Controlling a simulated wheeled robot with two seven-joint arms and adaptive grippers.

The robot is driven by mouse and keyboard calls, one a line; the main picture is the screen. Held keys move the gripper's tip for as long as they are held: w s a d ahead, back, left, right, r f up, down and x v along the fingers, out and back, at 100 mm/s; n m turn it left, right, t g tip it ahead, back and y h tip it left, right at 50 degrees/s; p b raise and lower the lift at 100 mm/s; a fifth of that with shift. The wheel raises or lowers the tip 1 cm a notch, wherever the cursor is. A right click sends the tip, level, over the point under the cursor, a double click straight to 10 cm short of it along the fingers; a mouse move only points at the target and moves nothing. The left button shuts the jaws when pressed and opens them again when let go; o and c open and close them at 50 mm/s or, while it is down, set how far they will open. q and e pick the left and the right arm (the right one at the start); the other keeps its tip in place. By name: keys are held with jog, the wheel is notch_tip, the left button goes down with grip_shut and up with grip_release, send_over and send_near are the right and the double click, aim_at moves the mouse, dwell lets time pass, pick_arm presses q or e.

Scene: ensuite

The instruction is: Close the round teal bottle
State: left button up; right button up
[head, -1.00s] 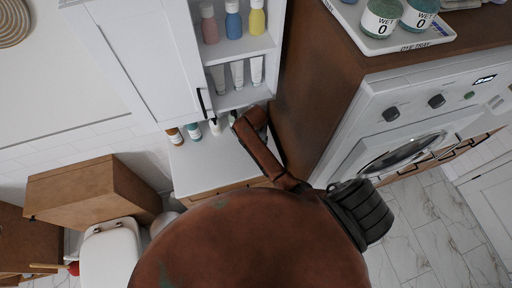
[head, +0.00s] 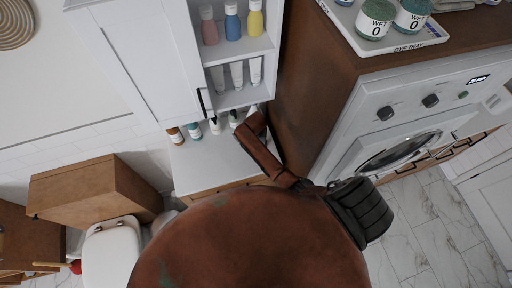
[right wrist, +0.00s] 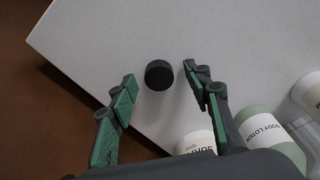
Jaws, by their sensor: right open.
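My right gripper (right wrist: 159,74) is open in the right wrist view. A small round black cap (right wrist: 159,75) shows between its fingertips, over the white counter top (right wrist: 230,35); neither finger clearly touches it. The same counter shows in the head view (head: 195,175), where my arm hides the right gripper. Small bottles stand at the counter's back, one with a teal label (head: 194,132). I cannot tell for certain which is the round teal bottle. My left gripper is in neither current view.
Near the right gripper stand a pale green body lotion bottle (right wrist: 268,140) and a white bottle (right wrist: 197,142). A brown side panel (head: 310,90) borders the counter on the right. Shelves with bottles (head: 232,22) hang above. A toilet (head: 110,250) is at lower left.

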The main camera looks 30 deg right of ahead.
jog(key=shift+s, duration=0.1)
jog(key=shift+c, duration=0.8)
jog(key=c, duration=0.6)
pick_arm(q)
jog(key=shift+w, duration=0.1)
pick_arm(e)
jog(key=shift+r, duration=0.1)
